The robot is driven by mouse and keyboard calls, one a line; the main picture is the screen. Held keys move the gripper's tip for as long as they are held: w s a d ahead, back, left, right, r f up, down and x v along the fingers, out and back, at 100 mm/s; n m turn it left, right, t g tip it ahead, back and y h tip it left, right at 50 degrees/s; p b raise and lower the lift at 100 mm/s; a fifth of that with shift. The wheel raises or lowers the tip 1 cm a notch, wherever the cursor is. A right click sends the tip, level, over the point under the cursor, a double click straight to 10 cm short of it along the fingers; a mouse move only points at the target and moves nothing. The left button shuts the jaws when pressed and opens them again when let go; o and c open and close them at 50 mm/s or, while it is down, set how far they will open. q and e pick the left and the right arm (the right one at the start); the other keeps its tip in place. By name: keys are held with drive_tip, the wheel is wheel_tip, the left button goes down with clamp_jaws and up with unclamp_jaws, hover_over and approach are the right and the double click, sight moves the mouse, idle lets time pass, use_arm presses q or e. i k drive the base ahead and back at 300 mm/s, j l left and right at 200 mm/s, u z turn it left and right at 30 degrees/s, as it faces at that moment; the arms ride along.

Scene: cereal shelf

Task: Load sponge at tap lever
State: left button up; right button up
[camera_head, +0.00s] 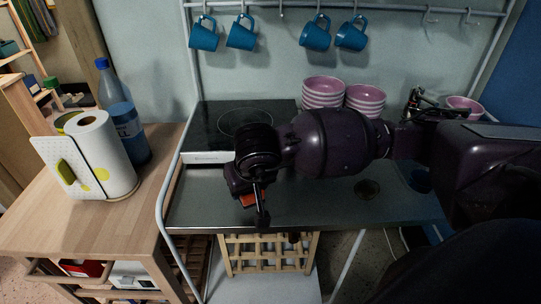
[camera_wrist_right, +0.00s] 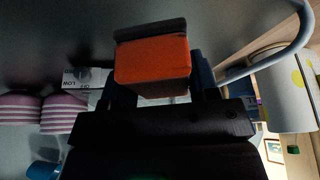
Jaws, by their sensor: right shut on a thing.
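An orange sponge with a dark layer (camera_wrist_right: 152,66) is between the fingers of my right gripper (camera_wrist_right: 160,88) in the right wrist view. In the head view the right gripper (camera_head: 256,196) points down over the front of the metal counter, and a small orange-red part of the sponge (camera_head: 249,201) shows beside its finger. The gripper is shut on the sponge. A dark metal fixture that looks like the tap (camera_head: 424,104) stands at the back right, partly hidden by my right arm; I cannot make out its lever. My left gripper is not in view.
A black hob (camera_head: 220,118) lies left of my right arm. Pink bowls (camera_head: 323,90) are stacked behind the arm, with blue mugs (camera_head: 240,35) hanging above. A wooden table (camera_head: 140,225) at the left holds a blue bottle (camera_head: 122,120) and a paper roll (camera_head: 103,150). The counter front (camera_head: 330,215) is clear.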

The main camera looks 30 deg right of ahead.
sight(421, 96)
drive_tip(key=l+z, duration=0.15)
drive_tip(key=z, duration=0.25)
drive_tip(key=l+z, duration=0.1)
drive_tip(key=z, duration=0.35)
drive_tip(key=i+l+z, duration=0.1)
drive_tip(key=z, duration=0.3)
drive_tip(key=i+l+z, duration=0.1)
drive_tip(key=z, duration=0.35)
